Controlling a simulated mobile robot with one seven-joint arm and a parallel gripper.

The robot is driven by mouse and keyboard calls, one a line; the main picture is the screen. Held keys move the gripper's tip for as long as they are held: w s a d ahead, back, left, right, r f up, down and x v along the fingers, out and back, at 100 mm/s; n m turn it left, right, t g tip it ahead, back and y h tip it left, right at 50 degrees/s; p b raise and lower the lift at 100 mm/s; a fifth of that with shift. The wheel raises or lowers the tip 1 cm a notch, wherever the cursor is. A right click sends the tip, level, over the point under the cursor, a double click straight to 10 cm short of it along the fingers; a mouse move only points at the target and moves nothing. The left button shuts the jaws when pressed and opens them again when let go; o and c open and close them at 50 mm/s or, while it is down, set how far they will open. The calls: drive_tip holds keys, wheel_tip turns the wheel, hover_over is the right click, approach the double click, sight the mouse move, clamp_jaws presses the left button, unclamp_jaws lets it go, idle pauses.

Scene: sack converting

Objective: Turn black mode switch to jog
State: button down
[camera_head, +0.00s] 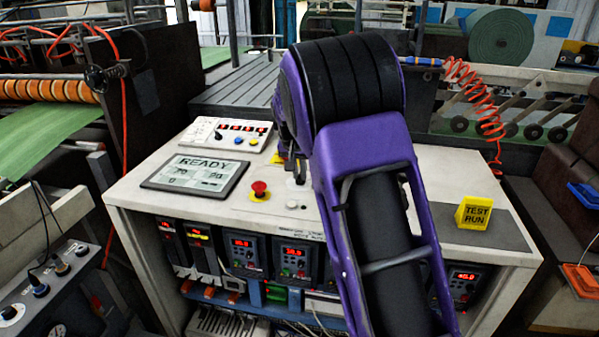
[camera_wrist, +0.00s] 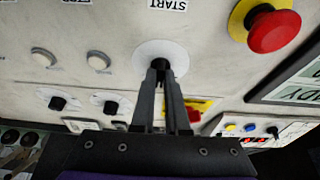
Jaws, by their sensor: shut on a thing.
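The black mode switch (camera_wrist: 178,64) is a small dark knob on a round white plate on the pale console top, in the wrist view. My gripper (camera_wrist: 163,72) is shut on it, with its two dark fingertips close together at the knob. The fingers cover most of the knob, so its pointing direction cannot be told.
A red mushroom button (camera_wrist: 274,31) stands close by; it also shows in the head view (camera_head: 259,188). A READY display (camera_head: 196,173) lies left of it. Two other black knobs (camera_wrist: 57,103) (camera_wrist: 110,107) are nearby. A yellow TEST RUN block (camera_head: 478,213) stands at the right.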

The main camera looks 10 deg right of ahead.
drive_tip(key=c, duration=0.9)
unclamp_jaws()
drive_tip(key=shift+r, duration=0.1)
drive_tip(key=p+v, duration=0.1)
drive_tip(key=v, duration=1.6)
drive_tip(key=shift+s, duration=0.2)
